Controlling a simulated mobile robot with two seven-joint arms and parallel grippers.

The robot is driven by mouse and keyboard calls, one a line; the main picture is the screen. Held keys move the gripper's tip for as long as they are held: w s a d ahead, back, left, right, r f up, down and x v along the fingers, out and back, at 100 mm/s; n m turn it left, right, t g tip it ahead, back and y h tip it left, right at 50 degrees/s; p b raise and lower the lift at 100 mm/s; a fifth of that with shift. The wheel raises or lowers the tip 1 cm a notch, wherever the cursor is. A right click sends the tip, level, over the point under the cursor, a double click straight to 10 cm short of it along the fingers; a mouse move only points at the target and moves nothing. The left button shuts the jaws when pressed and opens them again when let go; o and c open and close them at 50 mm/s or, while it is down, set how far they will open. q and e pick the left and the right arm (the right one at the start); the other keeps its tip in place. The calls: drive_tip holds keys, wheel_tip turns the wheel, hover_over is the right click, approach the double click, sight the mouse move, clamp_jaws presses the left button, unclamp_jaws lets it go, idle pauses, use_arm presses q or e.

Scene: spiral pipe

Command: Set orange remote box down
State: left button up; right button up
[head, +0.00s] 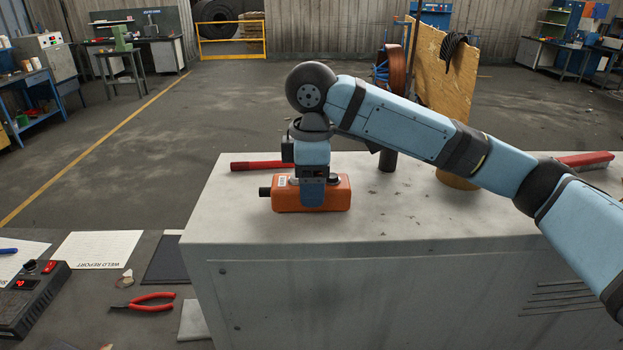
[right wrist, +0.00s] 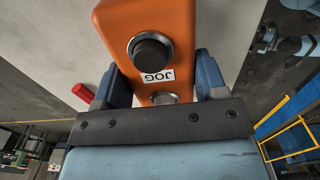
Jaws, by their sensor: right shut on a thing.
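The orange remote box (head: 333,194) is at the left part of the grey cabinet top (head: 400,226) in the head view. Whether it rests on the top or hangs just above it, I cannot tell. My right gripper (head: 313,200) comes down over it from above and is shut on it. In the right wrist view the orange remote box (right wrist: 184,30) sits between the two blue fingers of my right gripper (right wrist: 170,85). A dark round button and a "JOG" label show on its face. My left gripper is not in view.
A red-handled tool (head: 255,166) lies behind the box. A dark cylinder (head: 387,160) and a red brush-like thing (head: 585,160) are farther right. A lower table at left holds red pliers (head: 150,300), papers and a black control box (head: 32,300). The cabinet top's front middle is clear.

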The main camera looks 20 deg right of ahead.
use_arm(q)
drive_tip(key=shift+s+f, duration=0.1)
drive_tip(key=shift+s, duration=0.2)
use_arm(e)
drive_tip(key=o, duration=1.1)
drive_tip(key=shift+o, duration=0.2)
drive_tip(key=shift+r, duration=0.15)
wheel_tip(320, 180, up, 3)
drive_tip(key=shift+f+p, duration=0.2)
drive_tip(key=shift+p, duration=0.35)
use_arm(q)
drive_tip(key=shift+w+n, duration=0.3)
use_arm(e)
wheel_tip(320, 180, up, 9)
drive_tip(key=shift+r, duration=0.15)
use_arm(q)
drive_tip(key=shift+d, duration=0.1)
